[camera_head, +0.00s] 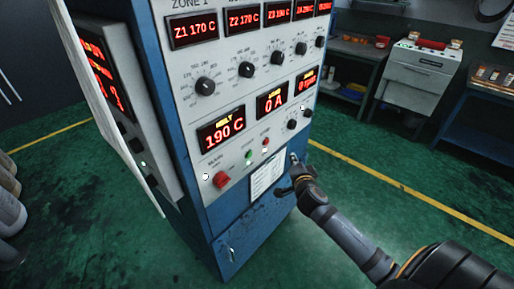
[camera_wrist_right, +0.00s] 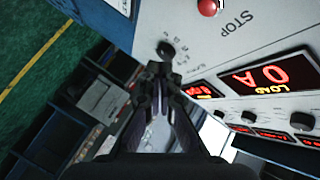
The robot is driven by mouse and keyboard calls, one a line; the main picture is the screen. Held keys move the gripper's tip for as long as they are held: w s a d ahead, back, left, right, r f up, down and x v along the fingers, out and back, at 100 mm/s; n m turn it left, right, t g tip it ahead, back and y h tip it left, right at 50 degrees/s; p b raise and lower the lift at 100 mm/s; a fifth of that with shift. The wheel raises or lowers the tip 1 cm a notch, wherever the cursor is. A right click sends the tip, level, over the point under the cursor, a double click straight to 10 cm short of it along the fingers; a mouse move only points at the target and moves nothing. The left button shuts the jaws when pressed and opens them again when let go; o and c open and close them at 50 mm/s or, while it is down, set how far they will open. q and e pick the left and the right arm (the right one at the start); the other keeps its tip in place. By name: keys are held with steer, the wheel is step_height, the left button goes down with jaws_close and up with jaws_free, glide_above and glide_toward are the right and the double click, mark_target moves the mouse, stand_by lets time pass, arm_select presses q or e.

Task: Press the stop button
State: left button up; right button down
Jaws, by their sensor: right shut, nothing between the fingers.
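The control cabinet (camera_head: 183,120) has a grey panel face with lit red displays. The stop button is a red round button labelled STOP in the right wrist view (camera_wrist_right: 208,7), at the top edge and partly cut off. In the head view the small red button (camera_head: 265,141) under the 0 A display appears to be the same one. My right gripper (camera_head: 293,160) is shut and empty, at the right edge of the panel, to the right of and below that button. In the right wrist view its closed fingertips (camera_wrist_right: 160,72) are apart from the button. My left gripper is out of view.
A green button (camera_head: 248,154) and a larger red mushroom button (camera_head: 221,180) sit left of the small red one. Black knobs (camera_head: 205,86) line the panel. A label sheet (camera_head: 267,178) is below.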

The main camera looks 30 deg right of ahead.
mark_target(266, 142)
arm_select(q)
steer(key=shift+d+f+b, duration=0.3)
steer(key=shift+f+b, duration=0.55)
arm_select(e)
steer(key=w+a, duration=0.3)
steer(key=w, duration=0.5)
steer(key=shift+w, duration=0.1)
stand_by(0.7)
steer(key=shift+a, duration=0.1)
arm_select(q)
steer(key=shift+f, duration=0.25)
arm_select(e)
steer(key=shift+w+a, duration=0.15)
steer(key=shift+w, duration=0.25)
